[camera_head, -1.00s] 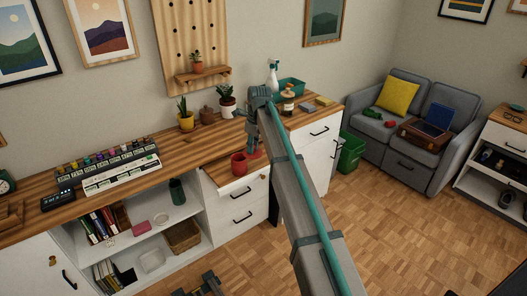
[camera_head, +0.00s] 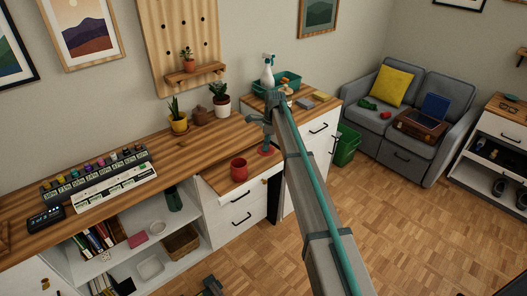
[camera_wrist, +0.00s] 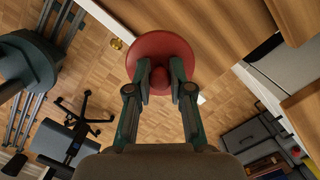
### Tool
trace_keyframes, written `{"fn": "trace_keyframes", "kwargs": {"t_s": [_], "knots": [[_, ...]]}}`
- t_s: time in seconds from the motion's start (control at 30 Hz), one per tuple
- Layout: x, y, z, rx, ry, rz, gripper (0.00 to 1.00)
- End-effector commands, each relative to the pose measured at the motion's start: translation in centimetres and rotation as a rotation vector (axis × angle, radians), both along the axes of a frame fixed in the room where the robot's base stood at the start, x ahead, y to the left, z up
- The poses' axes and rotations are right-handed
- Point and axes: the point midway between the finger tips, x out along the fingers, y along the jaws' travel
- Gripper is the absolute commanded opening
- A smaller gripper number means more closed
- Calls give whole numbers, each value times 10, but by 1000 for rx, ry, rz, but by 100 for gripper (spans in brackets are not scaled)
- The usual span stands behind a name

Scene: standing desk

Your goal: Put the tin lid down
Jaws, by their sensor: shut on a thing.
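The tin lid is a round red disc with a knob, seen in the wrist view (camera_wrist: 160,48) and as a small red shape in the head view (camera_head: 268,151). My gripper (camera_wrist: 160,78) is shut on the lid's knob. The lid is held near the front edge of the wooden surface (camera_wrist: 215,25), partly over it in the wrist view. I cannot tell whether it touches the wood. A red tin (camera_head: 238,169) stands upright on the lower wooden top, left of my gripper, apart from the lid.
A yellow plant pot (camera_head: 179,123), a white pot (camera_head: 221,105) and a label rack (camera_head: 113,183) stand on the desk. A teal bin (camera_head: 288,82) is on the right cabinet. A brass knob (camera_wrist: 117,44) is beside the lid. An office chair (camera_wrist: 83,117) is on the floor.

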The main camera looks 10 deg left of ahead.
Motion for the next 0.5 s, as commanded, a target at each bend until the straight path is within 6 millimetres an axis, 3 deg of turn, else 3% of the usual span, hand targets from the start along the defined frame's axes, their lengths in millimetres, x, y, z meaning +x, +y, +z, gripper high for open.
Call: {"fn": "trace_keyframes", "kwargs": {"t_s": [0.03, 0.2, 0.5], "knots": [[16, 6, -2, -1, 3, 0, 0], [36, 12, -32, -1, 2, -1, 0], [50, 17, -55, 0, 0, -1, 0]]}}
